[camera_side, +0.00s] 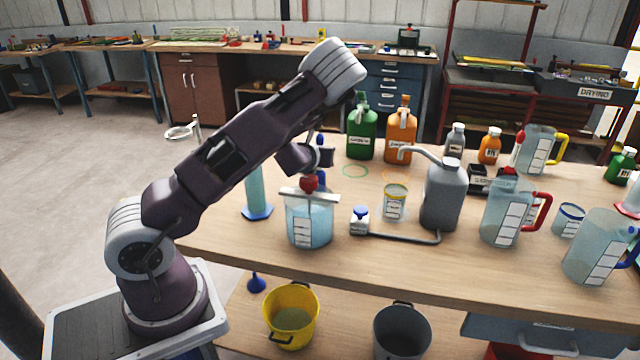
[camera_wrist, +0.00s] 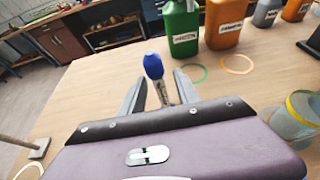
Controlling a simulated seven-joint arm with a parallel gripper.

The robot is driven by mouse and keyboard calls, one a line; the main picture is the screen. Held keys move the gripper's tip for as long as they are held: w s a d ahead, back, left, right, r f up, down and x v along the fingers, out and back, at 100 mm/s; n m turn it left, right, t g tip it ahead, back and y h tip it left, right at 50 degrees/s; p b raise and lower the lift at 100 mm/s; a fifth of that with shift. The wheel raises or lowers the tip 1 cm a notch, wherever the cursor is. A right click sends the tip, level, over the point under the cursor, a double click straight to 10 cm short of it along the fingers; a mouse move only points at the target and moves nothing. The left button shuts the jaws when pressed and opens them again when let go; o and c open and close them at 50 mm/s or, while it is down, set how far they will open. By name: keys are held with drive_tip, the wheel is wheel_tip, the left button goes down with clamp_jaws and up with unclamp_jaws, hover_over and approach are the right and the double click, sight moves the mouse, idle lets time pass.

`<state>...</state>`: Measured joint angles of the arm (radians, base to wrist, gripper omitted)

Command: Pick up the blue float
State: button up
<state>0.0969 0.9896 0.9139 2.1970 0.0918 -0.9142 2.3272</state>
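The blue float (camera_wrist: 153,67) has a rounded blue top and a pale, marked stem. In the wrist view it stands between the two fingers of my gripper (camera_wrist: 160,88), with a gap visible on both sides. The fingers are open, and its lower end is hidden behind my gripper body. In the side view my gripper (camera_side: 322,157) is low over the bench, behind the beaker with the red ball. Blue shows just above it, likely the float (camera_side: 320,138), and more blue shows below it.
A beaker (camera_side: 309,227) with a red ball and crossbar stands in front of my gripper. A tall blue cylinder (camera_side: 258,190) is to the left. Green (camera_side: 361,130) and orange (camera_side: 401,133) bottles stand behind right; a grey wash bottle (camera_side: 441,195) is right.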

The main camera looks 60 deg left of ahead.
clamp_jaws()
idle(1.3)
